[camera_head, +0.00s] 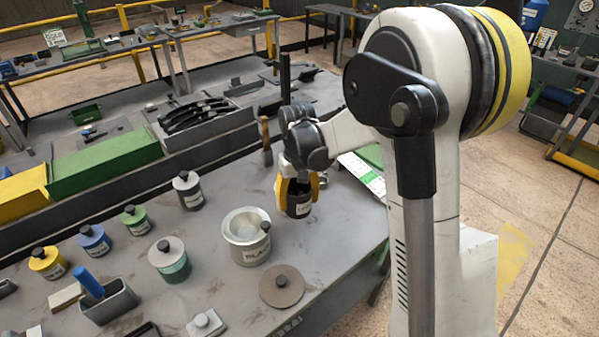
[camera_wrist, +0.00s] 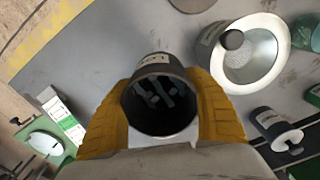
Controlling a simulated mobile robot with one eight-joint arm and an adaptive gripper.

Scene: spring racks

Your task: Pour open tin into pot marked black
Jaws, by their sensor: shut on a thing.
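My gripper (camera_head: 297,180), with yellow fingers, is shut on the open tin (camera_head: 298,205), a dark tin with a white label, held roughly upright right of the pot. In the wrist view the open tin (camera_wrist: 160,62) sits between both fingers, its mouth facing the camera and its inside dark with grey patches. The pot marked black (camera_head: 246,252) is a wide pale pot standing open on the bench, its lettering partly readable. Its pale inside also shows in the wrist view, within the pot's rim (camera_wrist: 222,72). The tin is apart from the pot.
A round grey-brown lid (camera_head: 281,287) lies in front of the pot. Lidded tins, including a teal one (camera_head: 170,262) and a dark one (camera_head: 187,192), stand to the left. A grey holder (camera_head: 108,303) with a blue handle is front left. A hammer (camera_head: 266,140) stands behind.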

